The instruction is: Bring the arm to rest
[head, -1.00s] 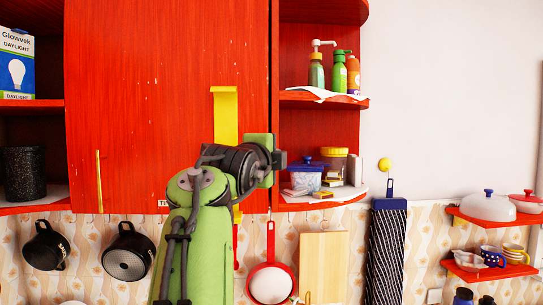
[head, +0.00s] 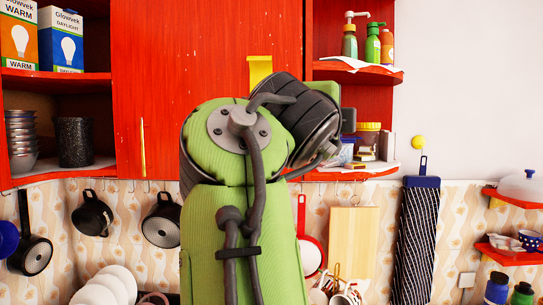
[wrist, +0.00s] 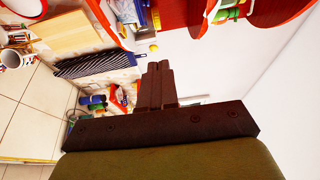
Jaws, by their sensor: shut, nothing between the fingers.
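My gripper (wrist: 158,85) shows in the wrist view with its two dark fingers together and nothing between them. It points out into open space in front of the white wall, touching nothing that I can see. In the head view my green arm rises in front of the red cabinet door (head: 200,60), folded at a black joint. The fingers are hidden behind the arm there.
Pans (head: 92,214) hang on the tiled wall left of my arm. Right of it are a wooden board (head: 352,242), a striped apron (head: 420,235) and a red shelf with bottles (head: 372,45). Plates (head: 108,285) stand below. The white wall (head: 470,90) is bare at upper right.

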